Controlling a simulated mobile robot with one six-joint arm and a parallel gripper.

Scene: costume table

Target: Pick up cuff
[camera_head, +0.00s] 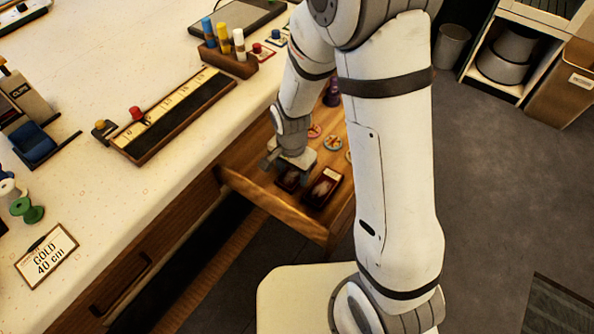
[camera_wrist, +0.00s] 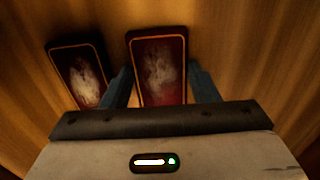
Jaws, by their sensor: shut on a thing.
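Two dark red, gold-edged flat pieces with pale worn patches lie in the open wooden drawer. My gripper (camera_head: 289,168) reaches down into the drawer. In the wrist view its blue-grey fingers (camera_wrist: 160,84) stand on either side of the right piece (camera_wrist: 159,68), closed on it; I take this piece to be the cuff. The other piece (camera_wrist: 78,72) lies free to the left, outside the fingers. In the head view the held piece (camera_head: 287,183) is partly hidden under my gripper, and the free one (camera_head: 323,187) lies to its right.
Several small round pieces (camera_head: 333,143) and a purple spool (camera_head: 332,93) lie further back in the drawer.

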